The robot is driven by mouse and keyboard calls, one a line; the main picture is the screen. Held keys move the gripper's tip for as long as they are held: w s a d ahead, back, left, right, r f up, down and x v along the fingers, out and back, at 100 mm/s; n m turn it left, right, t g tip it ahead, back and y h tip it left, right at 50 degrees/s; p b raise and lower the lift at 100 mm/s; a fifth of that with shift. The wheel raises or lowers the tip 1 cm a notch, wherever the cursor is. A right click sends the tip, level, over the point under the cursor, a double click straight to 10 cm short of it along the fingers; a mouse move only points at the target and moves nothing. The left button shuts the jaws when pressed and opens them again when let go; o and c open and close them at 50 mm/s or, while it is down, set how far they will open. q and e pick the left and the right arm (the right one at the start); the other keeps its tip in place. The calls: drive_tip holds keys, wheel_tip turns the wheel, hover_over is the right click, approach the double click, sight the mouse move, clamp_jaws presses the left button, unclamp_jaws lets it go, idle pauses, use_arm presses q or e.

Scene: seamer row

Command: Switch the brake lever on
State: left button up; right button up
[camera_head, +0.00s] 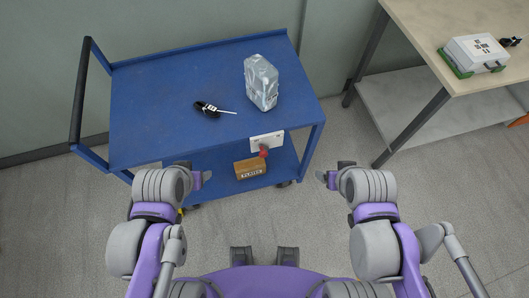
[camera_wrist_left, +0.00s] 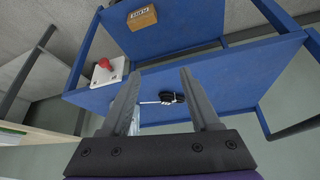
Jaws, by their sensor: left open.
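The brake lever is a red knob (camera_head: 264,153) on a white plate (camera_head: 267,141), fixed to the near edge of the blue cart (camera_head: 165,105) toward its right end. The left wrist view shows the knob (camera_wrist_left: 104,64) and the plate (camera_wrist_left: 117,68) left of my fingers. My left gripper (camera_head: 204,177) is in front of the cart, left of and apart from the knob. Its two fingers (camera_wrist_left: 159,74) are spread with nothing gripped. My right gripper (camera_head: 324,178) is right of the knob, apart from it; its jaw opening is too small to judge.
On the cart top are a wrapped silver block (camera_head: 261,82) and a black-handled tool (camera_head: 208,108). A brown box (camera_head: 250,168) sits on the lower shelf. A workbench (camera_head: 440,30) with a white-and-green case (camera_head: 474,54) stands right. Floor between cart and bench is clear.

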use_arm(q)
drive_tip(key=shift+f, duration=0.25)
drive_tip(key=shift+c, duration=1.2)
drive_tip(key=f+n+b, duration=0.1)
drive_tip(key=f, duration=0.1)
drive_tip(key=f+n+g+h+b, duration=0.1)
drive_tip(key=f+n+b, duration=0.1)
drive_tip(key=d+f+n+b, duration=0.1)
drive_tip(key=f+n+b, duration=0.1)
drive_tip(key=shift+s+d+f+g+h, duration=0.1)
drive_tip(key=shift+s+g+h, duration=0.2)
drive_tip(key=shift+s+h, duration=0.1)
clamp_jaws()
drive_tip(key=w+f+n+t+h+b, duration=0.1)
drive_tip(key=w+f+n+h+b, duration=0.7)
drive_tip(key=n+b, duration=0.8)
wheel_tip(320, 180, down, 3)
drive_tip(key=n+h, duration=0.2)
drive_tip(key=h, duration=0.1)
drive_tip(key=shift+w+a+r+b, duration=0.2)
drive_tip(key=shift+w+a+b, duration=0.1)
drive_tip(key=shift+w+a, duration=0.1)
use_arm(e)
wheel_tip(320, 180, down, 25)
drive_tip(key=s+g, duration=0.1)
drive_tip(key=shift+s, duration=0.35)
drive_tip(key=shift+r, duration=0.1)
